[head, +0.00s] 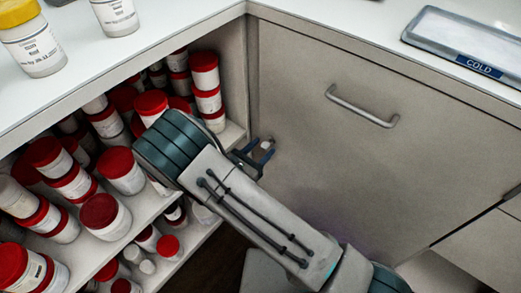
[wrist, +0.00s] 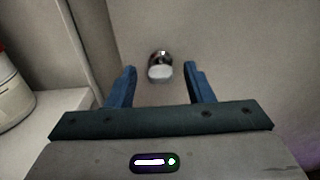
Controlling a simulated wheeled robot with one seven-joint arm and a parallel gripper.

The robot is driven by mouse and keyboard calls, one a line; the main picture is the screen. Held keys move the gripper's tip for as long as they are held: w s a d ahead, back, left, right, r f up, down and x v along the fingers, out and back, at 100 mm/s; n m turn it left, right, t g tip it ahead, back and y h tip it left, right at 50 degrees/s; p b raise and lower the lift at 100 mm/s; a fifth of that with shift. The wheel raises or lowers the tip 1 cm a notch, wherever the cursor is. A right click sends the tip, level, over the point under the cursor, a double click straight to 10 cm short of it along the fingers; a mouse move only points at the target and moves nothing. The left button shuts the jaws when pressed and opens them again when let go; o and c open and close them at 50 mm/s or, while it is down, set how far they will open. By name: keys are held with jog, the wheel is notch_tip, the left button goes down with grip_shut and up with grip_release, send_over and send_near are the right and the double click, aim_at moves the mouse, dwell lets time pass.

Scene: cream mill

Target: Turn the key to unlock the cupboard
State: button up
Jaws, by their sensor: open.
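A closed cream cupboard door (head: 330,150) with a bar handle (head: 362,106) fills the middle of the head view. The key (wrist: 160,73) shows in the wrist view as a pale rounded head in front of a shiny round lock (wrist: 160,56) on the door. It lies between and slightly beyond the tips of my gripper's blue fingers, with a gap on each side. My gripper (wrist: 160,70) is open and empty. In the head view my gripper (head: 262,150) is at the door's lower left, and the key is small and partly hidden there.
Open shelves (head: 130,215) crowded with red-lidded jars (head: 100,215) stand close on the left of my arm. A countertop (head: 300,12) runs above, with jars (head: 35,45) and a tray marked COLD (head: 465,42). The door face right of my gripper is clear.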

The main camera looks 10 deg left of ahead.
jog(key=c, duration=1)
jog(key=shift+m, duration=0.3)
jog(key=m, duration=0.3)
jog(key=shift+f+m+b, duration=0.1)
jog(key=shift+m+b, duration=0.2)
jog(key=shift+b, duration=0.1)
jog(key=shift+s+d+f+m+b, duration=0.1)
jog(key=shift+m+b, duration=1.8)
jog(key=shift+m, duration=1.5)
jog(key=shift+f+m+b, duration=0.1)
jog(key=shift+m+b, duration=1.75)
jog(key=shift+m, duration=1.55)
jog(key=shift+r, duration=0.1)
